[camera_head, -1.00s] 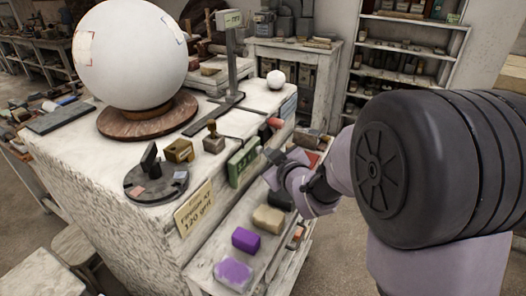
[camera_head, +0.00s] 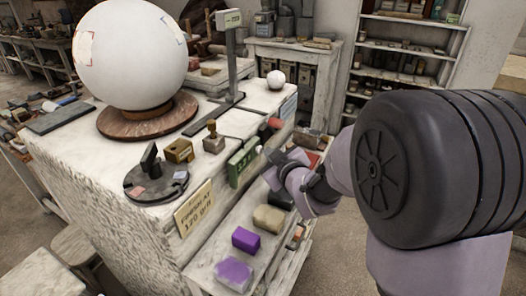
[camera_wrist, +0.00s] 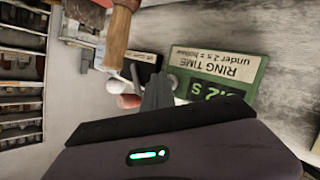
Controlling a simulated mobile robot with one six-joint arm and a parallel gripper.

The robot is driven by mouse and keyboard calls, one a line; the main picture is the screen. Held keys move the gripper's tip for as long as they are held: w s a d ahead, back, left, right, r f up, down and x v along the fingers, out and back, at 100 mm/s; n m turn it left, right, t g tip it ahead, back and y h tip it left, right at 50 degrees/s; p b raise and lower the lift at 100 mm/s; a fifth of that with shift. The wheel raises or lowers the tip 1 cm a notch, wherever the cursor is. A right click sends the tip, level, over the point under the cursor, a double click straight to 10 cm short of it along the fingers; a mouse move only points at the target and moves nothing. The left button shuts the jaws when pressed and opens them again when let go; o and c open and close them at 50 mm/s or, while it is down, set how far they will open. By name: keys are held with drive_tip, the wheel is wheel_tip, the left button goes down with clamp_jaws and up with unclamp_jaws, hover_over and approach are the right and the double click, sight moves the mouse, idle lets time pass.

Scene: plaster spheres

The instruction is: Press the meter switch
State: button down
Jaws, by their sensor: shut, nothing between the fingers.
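The green ring-time meter (camera_head: 243,162) is fixed on the front side of the white plaster-covered block. In the wrist view the meter (camera_wrist: 215,72) appears upside down, with a cream label and a lit reading in seconds, partly hidden by my gripper. My gripper (camera_head: 270,154) is shut and empty, just right of the meter. In the wrist view my gripper's fingertips (camera_wrist: 158,74) are beside the meter's edge, next to a small grey round part (camera_wrist: 173,81) that may be the switch. I cannot tell whether they touch it.
A wooden handle (camera_wrist: 118,38), a white knob (camera_wrist: 113,87) and a red end (camera_wrist: 128,101) lie close to my fingers. A large white sphere (camera_head: 130,55) stands on the block. A lower shelf (camera_head: 215,262) holds purple and tan blocks.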

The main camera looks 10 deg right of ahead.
drive_tip(key=shift+w+a+b, duration=0.25)
drive_tip(key=shift+a+b, duration=0.05)
drive_tip(key=shift+b, duration=0.15)
drive_tip(key=shift+s+d+b, duration=0.15)
drive_tip(key=shift+d+b, duration=0.05)
drive_tip(key=shift+b, duration=0.1)
drive_tip(key=s+d, duration=0.3)
drive_tip(key=d, duration=0.2)
drive_tip(key=shift+s, duration=0.3)
